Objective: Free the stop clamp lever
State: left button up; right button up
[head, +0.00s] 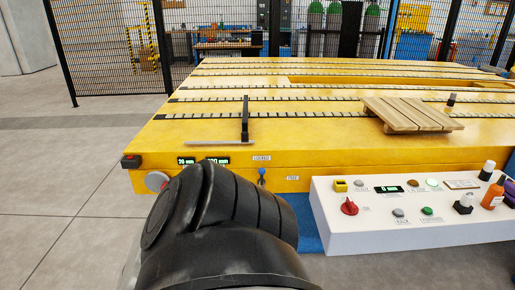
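The stop clamp lever (262,173) is a small blue-knobbed part on the front face of the yellow table (330,135). It sits just below a "LOCKED" label (262,158) and left of a "FREE" label (292,178). I cannot tell its exact angle at this size. A stop with a black upright (245,120) and a flat grey bar (220,143) stands on the table above it. A black link of my arm fills the lower middle, close left of and below the lever. Neither gripper's fingers show.
A white control console (400,235) with a red knob (349,207), buttons and bottles stands at the right. A wooden slatted pallet (410,114) lies on the table. Green digital displays (215,161) are left of the lever. Grey floor is open at the left.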

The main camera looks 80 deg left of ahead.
aim_at(262, 171)
jog(key=u, duration=2.2)
jog(key=i, duration=1)
